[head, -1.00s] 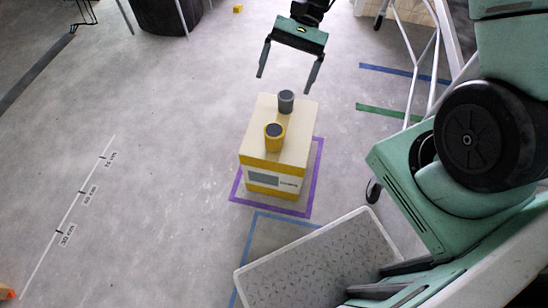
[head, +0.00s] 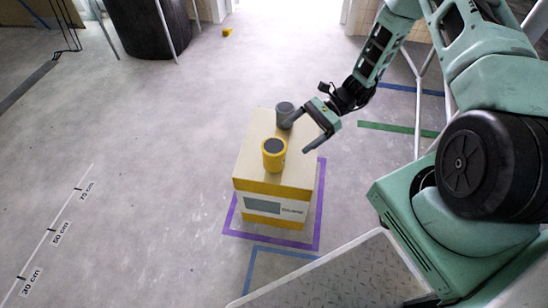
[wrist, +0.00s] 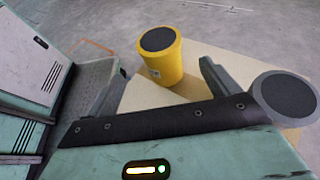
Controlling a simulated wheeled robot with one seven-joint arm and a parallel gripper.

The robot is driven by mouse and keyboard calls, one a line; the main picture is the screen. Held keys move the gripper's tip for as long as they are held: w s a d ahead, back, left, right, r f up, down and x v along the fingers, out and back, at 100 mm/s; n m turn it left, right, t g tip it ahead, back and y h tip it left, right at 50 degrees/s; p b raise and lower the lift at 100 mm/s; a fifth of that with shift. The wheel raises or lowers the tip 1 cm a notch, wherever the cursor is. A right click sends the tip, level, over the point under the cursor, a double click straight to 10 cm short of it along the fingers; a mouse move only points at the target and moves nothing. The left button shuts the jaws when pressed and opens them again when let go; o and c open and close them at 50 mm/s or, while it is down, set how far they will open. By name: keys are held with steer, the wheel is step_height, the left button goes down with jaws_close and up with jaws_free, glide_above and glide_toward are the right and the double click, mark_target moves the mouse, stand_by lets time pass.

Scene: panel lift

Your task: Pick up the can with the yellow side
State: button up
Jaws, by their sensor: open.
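The yellow-sided can (head: 274,157) with a dark top stands upright on the front part of a cream and yellow box (head: 262,205). My gripper (head: 297,138) is open and empty, to the upper right of this can in the head view. In the wrist view the yellow can (wrist: 168,62) shows ahead, between the lines of my two fingers (wrist: 163,68); I cannot tell whether the fingertips reach it. A grey can (head: 285,111) stands behind on the same box. It also shows in the wrist view (wrist: 283,95), outside the right finger and close to my gripper.
Purple tape (head: 321,205) marks the floor around the box. A pale tray (head: 335,278) lies in front, near my base. A dark bin (head: 150,27) stands at the far left.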

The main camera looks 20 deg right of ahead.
mark_target(264, 161)
steer(key=b+x, duration=0.1)
steer(key=x, duration=0.3)
steer(key=shift+a+f, duration=0.1)
steer(key=b+x, duration=0.1)
steer(key=x, duration=0.1)
steer(key=f+b+x, duration=0.1)
steer(key=x, duration=0.1)
steer(key=shift+w, duration=0.15)
steer(key=shift+a+f, duration=0.1)
steer(key=shift+a, duration=0.3)
steer(key=c, duration=1.3)
